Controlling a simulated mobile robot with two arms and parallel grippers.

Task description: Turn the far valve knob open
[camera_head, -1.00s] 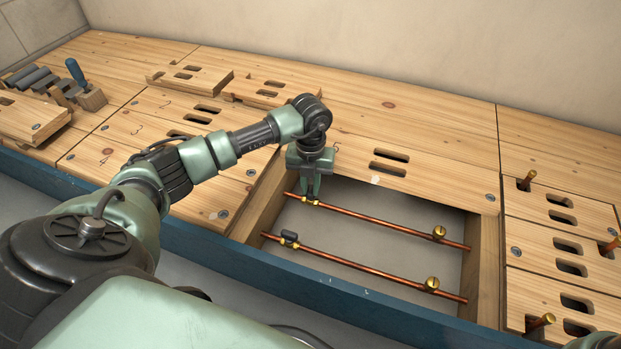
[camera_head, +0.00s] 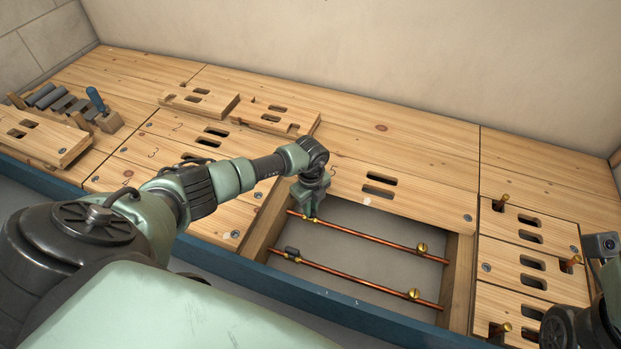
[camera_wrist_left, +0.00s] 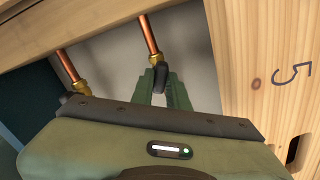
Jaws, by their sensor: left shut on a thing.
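Two copper pipes run across an open bay in the wooden deck: the far pipe (camera_head: 370,236) and the near pipe (camera_head: 350,284). The far valve's dark knob (camera_wrist_left: 160,75) sits between my left gripper's fingers (camera_wrist_left: 163,88) in the left wrist view. My left gripper (camera_head: 307,208) points down at the far pipe's left end and is shut on that knob, hiding most of it in the head view. How far the knob is turned I cannot tell. The near valve's dark knob (camera_head: 292,252) is untouched. My right gripper's fingers are not visible.
Brass fittings (camera_head: 421,248) stand on the pipes' right ends. A wooden edge (camera_wrist_left: 215,60) closes the bay beside my left gripper. Loose slotted boards (camera_head: 275,115) and a blue-handled tool (camera_head: 104,112) lie at the back left.

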